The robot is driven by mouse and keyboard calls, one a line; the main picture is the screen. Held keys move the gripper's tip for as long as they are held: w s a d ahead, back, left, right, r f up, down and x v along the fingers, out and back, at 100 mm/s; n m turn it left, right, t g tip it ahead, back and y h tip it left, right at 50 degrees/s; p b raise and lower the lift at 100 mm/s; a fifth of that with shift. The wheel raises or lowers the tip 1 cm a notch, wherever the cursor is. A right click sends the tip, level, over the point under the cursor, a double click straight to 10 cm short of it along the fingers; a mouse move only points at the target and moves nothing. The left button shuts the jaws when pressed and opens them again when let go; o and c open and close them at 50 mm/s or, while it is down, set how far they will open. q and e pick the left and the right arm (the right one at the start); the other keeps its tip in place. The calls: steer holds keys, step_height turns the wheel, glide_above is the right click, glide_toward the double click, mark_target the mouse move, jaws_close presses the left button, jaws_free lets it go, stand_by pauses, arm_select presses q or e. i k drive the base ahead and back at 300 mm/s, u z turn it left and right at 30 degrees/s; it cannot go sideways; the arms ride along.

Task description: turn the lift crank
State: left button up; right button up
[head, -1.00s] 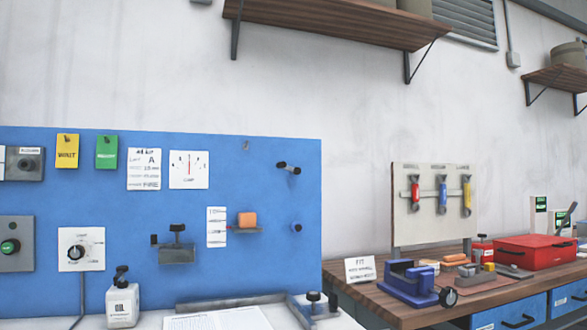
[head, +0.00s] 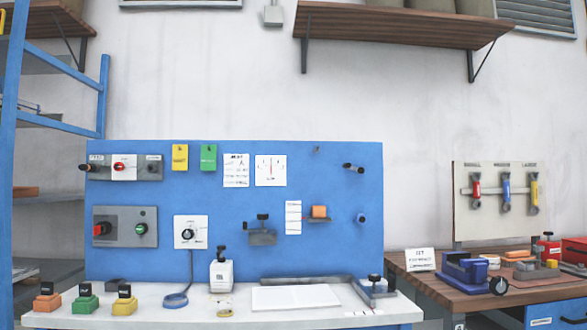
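The blue panel (head: 250,262) stands upright behind the white bench. A dark crank-like handle (head: 353,168) sticks out near its upper right edge, and a dark round knob (head: 360,218) sits below it. I cannot tell for sure which is the lift crank. Left of the knob, an orange block (head: 319,211) rests on a small bracket beside a white scale card (head: 293,217). A grey fixture with black knobs (head: 262,236) is further left. Neither of my grippers is in view.
A wooden table (head: 405,262) with a blue vise (head: 465,268) stands at the right. A blue rack (head: 104,100) stands at the far left.

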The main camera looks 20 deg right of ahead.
mark_target(361, 171)
steer(key=u, duration=0.35)
steer(key=i, duration=0.85)
steer(key=z, duration=0.15)
